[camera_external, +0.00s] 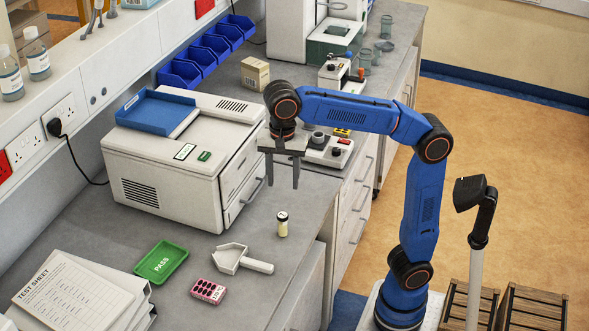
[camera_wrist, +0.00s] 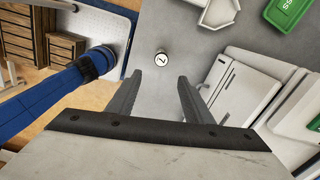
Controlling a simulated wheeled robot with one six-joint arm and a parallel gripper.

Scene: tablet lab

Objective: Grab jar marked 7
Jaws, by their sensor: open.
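The jar (camera_external: 282,224) is a small pale cylinder with a dark band near its top, standing upright on the grey bench close to its front edge. In the wrist view the jar (camera_wrist: 161,58) shows from above, with a white lid that bears a mark like a 7. My gripper (camera_external: 283,185) is open and empty, pointing down above the bench, higher than the jar and apart from it. In the wrist view the fingers of my gripper (camera_wrist: 158,82) are spread, and the jar lies beyond their tips, roughly midway between them.
A white scoop-shaped tray (camera_external: 230,258) lies beside the jar. A pink blister-like pack (camera_external: 208,291) and a green PASS tray (camera_external: 150,276) lie farther left. A large white machine (camera_external: 165,186) stands behind. The bench around the jar's right side is clear up to the edge.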

